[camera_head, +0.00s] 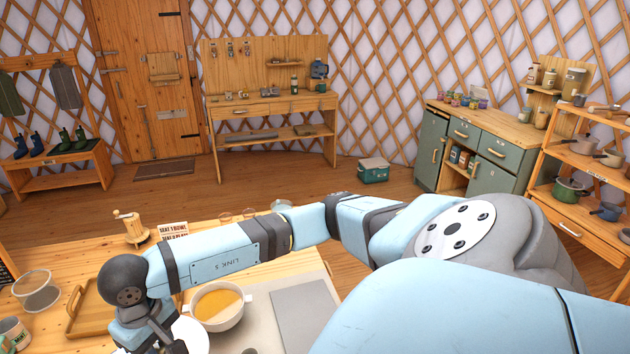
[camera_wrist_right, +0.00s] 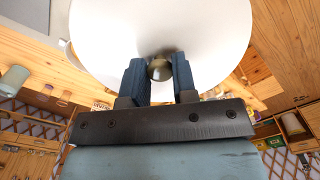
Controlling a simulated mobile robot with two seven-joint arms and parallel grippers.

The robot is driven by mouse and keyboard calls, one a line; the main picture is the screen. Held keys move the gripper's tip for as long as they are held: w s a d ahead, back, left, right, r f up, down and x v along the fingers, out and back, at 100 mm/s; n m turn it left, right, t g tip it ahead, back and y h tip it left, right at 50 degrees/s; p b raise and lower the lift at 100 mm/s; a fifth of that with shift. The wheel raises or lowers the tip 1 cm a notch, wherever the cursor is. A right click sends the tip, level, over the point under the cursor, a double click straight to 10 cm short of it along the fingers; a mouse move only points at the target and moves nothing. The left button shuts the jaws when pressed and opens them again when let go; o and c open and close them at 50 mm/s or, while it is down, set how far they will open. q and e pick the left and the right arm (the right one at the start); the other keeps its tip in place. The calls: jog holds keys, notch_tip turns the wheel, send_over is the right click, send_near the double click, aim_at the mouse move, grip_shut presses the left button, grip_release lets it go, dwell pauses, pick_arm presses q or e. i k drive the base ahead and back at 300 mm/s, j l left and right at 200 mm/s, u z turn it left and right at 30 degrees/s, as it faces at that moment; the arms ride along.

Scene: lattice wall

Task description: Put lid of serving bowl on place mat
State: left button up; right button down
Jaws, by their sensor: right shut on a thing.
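My right gripper (camera_wrist_right: 159,80) is shut on the knob of a round white lid (camera_wrist_right: 205,28), which fills the top of the right wrist view. In the head view the lid (camera_head: 191,334) shows only in part beside my right gripper, at the bottom left. The serving bowl (camera_head: 238,319) is white with two handles and stands uncovered on the table, with orange soup in it. A flat grey rectangle (camera_head: 304,312), which may be the place mat, lies right of the bowl. My left gripper is not in view.
A wooden tray (camera_head: 84,322) lies left of my right gripper, with a glass bowl (camera_head: 37,291) and a mint tin (camera_head: 14,332) farther left. A wooden grinder (camera_head: 131,226) and small sign (camera_head: 174,230) stand at the back. My right arm hides part of the table.

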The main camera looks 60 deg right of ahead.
aim_at(307, 315)
jog(key=k+l, duration=0.1)
jog(key=l, duration=1.35)
jog(key=k+l, duration=0.15)
jog(key=l, duration=0.6)
